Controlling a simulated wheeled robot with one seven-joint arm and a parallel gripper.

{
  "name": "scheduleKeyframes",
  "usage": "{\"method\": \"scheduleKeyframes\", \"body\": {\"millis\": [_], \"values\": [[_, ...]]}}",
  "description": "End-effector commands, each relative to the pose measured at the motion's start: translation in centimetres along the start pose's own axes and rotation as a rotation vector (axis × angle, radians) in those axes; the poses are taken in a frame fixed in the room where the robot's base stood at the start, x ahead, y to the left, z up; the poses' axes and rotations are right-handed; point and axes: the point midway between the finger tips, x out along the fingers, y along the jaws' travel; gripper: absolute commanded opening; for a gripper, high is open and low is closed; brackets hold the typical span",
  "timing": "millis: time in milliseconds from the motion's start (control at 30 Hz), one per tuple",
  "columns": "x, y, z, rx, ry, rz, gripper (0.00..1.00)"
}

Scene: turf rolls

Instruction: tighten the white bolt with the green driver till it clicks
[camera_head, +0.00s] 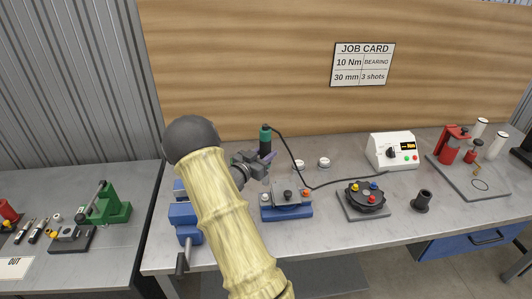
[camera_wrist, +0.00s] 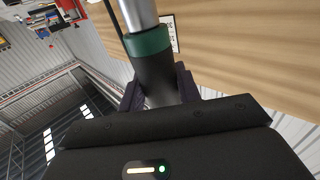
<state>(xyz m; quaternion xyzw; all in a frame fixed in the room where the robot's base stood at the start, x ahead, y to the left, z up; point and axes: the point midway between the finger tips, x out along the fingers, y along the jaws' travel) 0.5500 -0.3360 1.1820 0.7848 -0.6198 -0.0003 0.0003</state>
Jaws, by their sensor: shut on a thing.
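The green driver (camera_head: 265,138) stands roughly upright in my gripper (camera_head: 264,159), above the back left of a blue-based fixture (camera_head: 287,211). In the wrist view, the driver's dark body with its green band (camera_wrist: 149,43) lies between the two fingers of my gripper (camera_wrist: 160,88), which are shut on it. A small white bolt head (camera_head: 265,197) shows at the fixture's left end. A dark one is in the middle and an orange-red one at the right. The driver's lower tip is hidden, so I cannot tell whether it touches anything.
A dark cable runs from the driver across the bench towards a white controller (camera_head: 393,152). A blue vise (camera_head: 185,215) stands left of the fixture. Two white caps (camera_head: 323,162) lie behind it. A round holder with coloured knobs (camera_head: 364,198) and a black cup (camera_head: 422,201) stand right.

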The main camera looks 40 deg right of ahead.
Motion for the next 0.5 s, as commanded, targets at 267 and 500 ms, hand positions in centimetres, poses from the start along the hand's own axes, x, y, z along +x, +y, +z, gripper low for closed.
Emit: {"method": "scheduleKeyframes", "body": {"millis": [267,500], "values": [[0.0,0.0,1.9,0.000,0.002,0.000,0.06],[0.0,-0.1,3.4,0.000,0.002,-0.001,0.06]]}}
